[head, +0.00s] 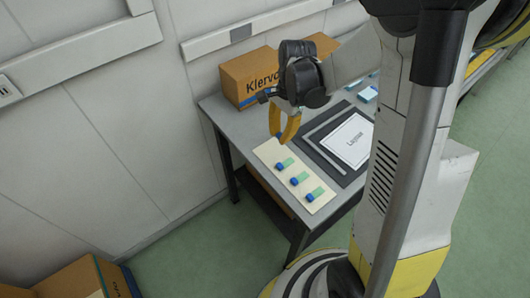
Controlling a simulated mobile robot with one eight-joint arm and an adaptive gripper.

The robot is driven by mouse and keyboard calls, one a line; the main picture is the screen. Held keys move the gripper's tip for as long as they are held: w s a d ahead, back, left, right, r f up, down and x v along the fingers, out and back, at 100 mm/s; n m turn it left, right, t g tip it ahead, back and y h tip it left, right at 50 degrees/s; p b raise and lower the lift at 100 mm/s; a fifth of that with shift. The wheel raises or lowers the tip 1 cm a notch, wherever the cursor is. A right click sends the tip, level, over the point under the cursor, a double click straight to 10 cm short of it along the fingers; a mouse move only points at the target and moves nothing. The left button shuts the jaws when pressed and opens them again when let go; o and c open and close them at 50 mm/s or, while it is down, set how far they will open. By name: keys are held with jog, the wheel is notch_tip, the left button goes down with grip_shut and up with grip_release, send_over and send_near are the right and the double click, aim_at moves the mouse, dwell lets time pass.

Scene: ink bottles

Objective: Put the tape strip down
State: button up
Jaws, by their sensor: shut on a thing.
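My gripper (281,134), with yellow fingers, points down over the far left end of a cream card (266,150) on the grey table. It is shut on the tape strip, which I can barely make out; only a small bit of blue shows at the fingertips. Green strips (317,192) lie on the card in a row, each with a small blue piece (309,198) at its left end. I cannot tell whether the fingertips touch the card.
A dark mat (313,149) with a white labelled sheet (349,141) lies right of the card. Cardboard boxes (243,81) stand at the back against the wall. Light blue items (368,94) lie further right. The table's left edge (222,128) is close to the card.

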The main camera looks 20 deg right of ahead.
jog(key=b, duration=0.1)
send_over(266, 155)
notch_tip(266, 155, down, 3)
jog(key=shift+w+d+r, duration=0.1)
jog(key=shift+f+b, duration=0.9)
jog(key=shift+f, duration=0.9)
jog(key=shift+f, duration=0.1)
jog(key=shift+f+b, duration=0.2)
jog(key=shift+b, duration=0.1)
jog(key=o, duration=0.7)
